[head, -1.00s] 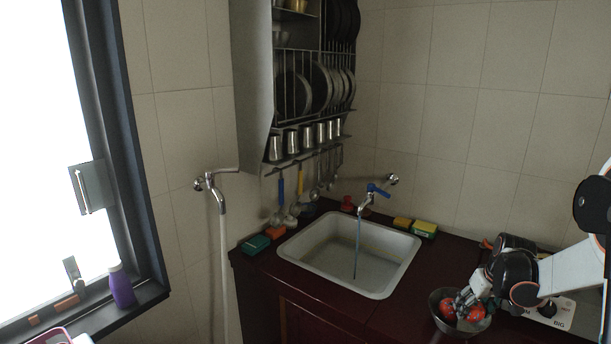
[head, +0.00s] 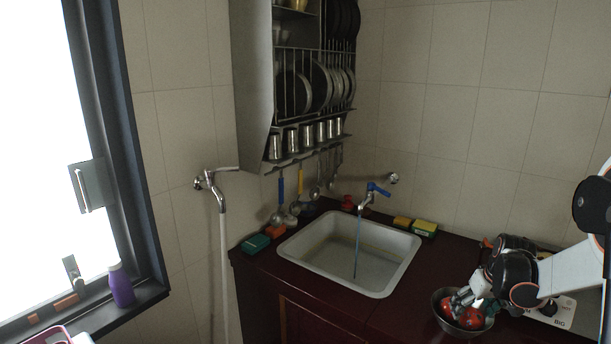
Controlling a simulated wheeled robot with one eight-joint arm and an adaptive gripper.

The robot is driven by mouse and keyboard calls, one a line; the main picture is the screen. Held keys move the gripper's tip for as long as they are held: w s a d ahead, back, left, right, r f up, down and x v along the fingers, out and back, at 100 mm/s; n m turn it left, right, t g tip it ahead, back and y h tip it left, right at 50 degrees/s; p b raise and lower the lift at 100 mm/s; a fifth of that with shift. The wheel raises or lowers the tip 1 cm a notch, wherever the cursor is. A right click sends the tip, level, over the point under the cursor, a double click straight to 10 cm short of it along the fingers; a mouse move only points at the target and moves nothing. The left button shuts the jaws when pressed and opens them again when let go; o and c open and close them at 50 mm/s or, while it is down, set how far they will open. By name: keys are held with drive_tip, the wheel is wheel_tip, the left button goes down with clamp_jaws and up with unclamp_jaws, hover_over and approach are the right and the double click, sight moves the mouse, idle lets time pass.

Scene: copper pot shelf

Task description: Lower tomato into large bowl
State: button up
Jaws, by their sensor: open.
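A metal bowl (head: 441,322) stands on the dark red counter at the lower right of the head view. Red tomatoes (head: 471,319) lie inside it; my gripper hides part of them, so I cannot tell them all apart. My gripper (head: 461,303) is open, with its fingertips at the bowl's mouth, close against the tomatoes. I cannot tell whether a fingertip touches one.
A sink (head: 343,262) with a running tap (head: 372,194) lies left of the bowl. Sponges (head: 424,228) sit behind the sink. A white appliance (head: 556,315) stands right of the bowl. Bare counter (head: 395,308) lies between sink and bowl.

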drive_tip(key=v, duration=1.2)
drive_tip(key=s+a+r+t+h, duration=0.2)
drive_tip(key=s+a+r, duration=0.2)
drive_tip(key=a+r, duration=0.35)
drive_tip(key=s+a+r+t+h, duration=0.1)
drive_tip(key=s+a+r+t, duration=0.25)
drive_tip(key=a+r, duration=0.4)
drive_tip(key=s+a+f+g+y, duration=0.1)
drive_tip(key=s+a+f, duration=0.3)
drive_tip(key=s, duration=0.4)
drive_tip(key=s+a+f+g+y, duration=0.1)
drive_tip(key=s+a+f+y, duration=0.1)
drive_tip(key=s+a+f, duration=0.3)
drive_tip(key=s+a, duration=0.2)
drive_tip(key=s, duration=0.2)
drive_tip(key=shift+s, duration=0.2)
